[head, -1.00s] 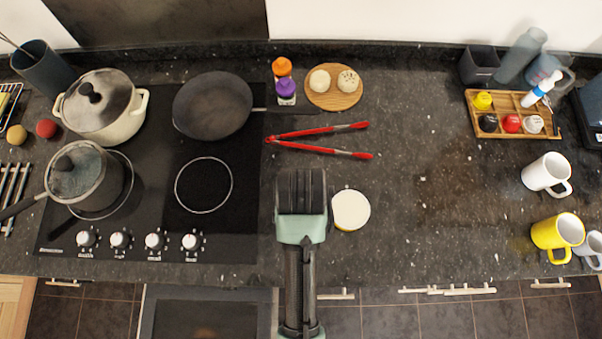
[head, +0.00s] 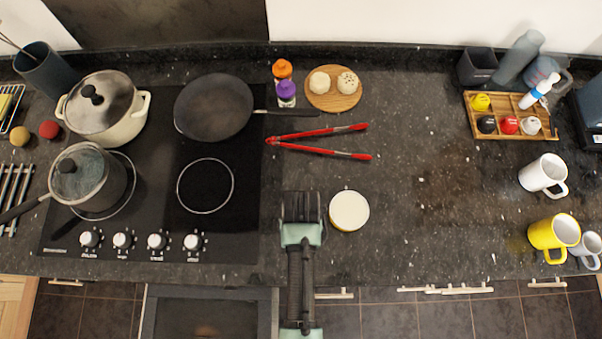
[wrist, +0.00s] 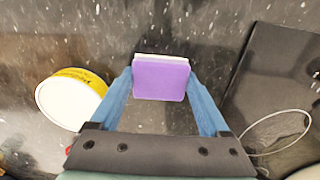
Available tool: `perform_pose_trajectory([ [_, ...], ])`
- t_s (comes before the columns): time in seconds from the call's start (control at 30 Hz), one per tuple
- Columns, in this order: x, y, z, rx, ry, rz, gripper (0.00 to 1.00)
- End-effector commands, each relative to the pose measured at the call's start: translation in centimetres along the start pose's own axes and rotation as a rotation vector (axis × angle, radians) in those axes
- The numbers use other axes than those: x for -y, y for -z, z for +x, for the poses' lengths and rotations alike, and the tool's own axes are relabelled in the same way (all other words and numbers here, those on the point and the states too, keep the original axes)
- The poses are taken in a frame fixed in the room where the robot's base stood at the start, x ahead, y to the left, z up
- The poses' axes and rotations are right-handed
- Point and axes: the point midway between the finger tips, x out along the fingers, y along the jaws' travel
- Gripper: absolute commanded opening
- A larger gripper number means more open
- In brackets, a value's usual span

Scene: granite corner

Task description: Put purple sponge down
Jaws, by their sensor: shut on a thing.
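The purple sponge (wrist: 161,78), with a pale layer along one edge, is between the two blue fingers of my gripper (wrist: 162,88) in the wrist view. The fingers are shut on its two sides. Dark speckled granite counter (wrist: 120,20) shows beyond the sponge; I cannot tell whether the sponge touches it. In the head view my gripper (head: 301,198) is over the counter near its front edge, between the cooktop and a round tub. There the sponge is hidden beneath my gripper.
The round yellow tub with a white top (head: 349,211) stands just right of my gripper. The black cooktop (head: 150,225) is to the left. Red tongs (head: 320,140) lie behind. Bare counter extends right towards a white mug (head: 543,173) and a yellow mug (head: 553,233).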

Motion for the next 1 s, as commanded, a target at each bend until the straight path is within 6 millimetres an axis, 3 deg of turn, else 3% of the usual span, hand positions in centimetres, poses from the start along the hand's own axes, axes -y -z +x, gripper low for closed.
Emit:
perform_pose_trajectory([
  [0.27,0.0,0.0,0.3,0.0,0.0,0.0,0.35],
  [0.3,0.0,0.0,0.3,0.0,0.0,0.0,0.85],
  [0.4,0.0,0.0,0.2,0.0,0.0,0.0,1.0],
  [0.77,0.0,0.0,-0.6,-0.001,0.0,0.0,1.0],
  [1.0,0.0,0.2,-4.7,-0.005,0.0,0.0,1.0],
])
